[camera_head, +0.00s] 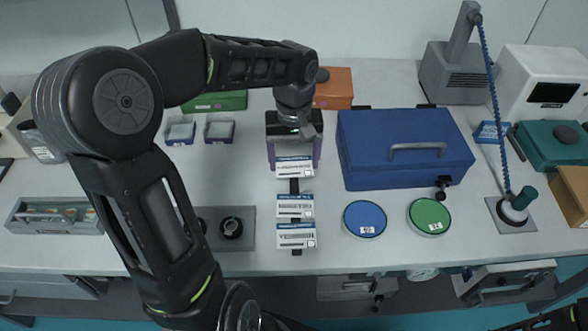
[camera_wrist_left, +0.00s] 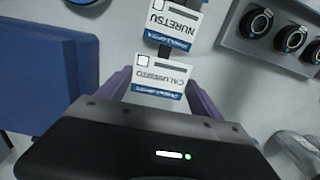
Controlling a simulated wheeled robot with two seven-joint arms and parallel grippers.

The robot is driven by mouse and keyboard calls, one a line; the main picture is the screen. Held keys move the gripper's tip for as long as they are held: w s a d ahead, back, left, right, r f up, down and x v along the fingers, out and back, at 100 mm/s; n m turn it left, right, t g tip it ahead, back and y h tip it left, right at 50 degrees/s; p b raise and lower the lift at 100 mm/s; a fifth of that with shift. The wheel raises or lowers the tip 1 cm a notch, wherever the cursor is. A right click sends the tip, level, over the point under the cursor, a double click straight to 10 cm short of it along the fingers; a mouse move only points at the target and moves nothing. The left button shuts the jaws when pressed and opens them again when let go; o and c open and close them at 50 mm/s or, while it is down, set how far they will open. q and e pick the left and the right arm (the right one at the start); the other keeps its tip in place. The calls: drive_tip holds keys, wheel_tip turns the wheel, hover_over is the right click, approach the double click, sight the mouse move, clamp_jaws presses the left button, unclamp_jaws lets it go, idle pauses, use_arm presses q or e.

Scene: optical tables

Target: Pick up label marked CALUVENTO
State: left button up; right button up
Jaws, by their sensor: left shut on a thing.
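The label marked CALUVENTO (camera_wrist_left: 160,76) is a small white card with a blue edge. It sits between the purple fingers of my left gripper (camera_wrist_left: 158,88), which is shut on it. In the head view the left gripper (camera_head: 294,158) points down over this label (camera_head: 294,168), the farthest of three in a column. I cannot tell whether the label is clear of the black strip (camera_head: 294,186) below it. The label marked NURETSU (camera_wrist_left: 172,22) is beside it in the wrist view. The nearest label (camera_head: 296,236) is unreadable in the head view.
A blue toolbox (camera_head: 400,165) stands close right of the labels. A blue disc (camera_head: 365,219) and a green disc (camera_head: 429,216) lie in front of it. A grey plate with black round parts (camera_head: 232,229) is left of the labels. An orange box (camera_head: 334,88) is behind.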

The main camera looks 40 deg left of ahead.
sight(294, 166)
use_arm(q)
wheel_tip(294, 166, up, 6)
drive_tip(key=shift+f, duration=0.1)
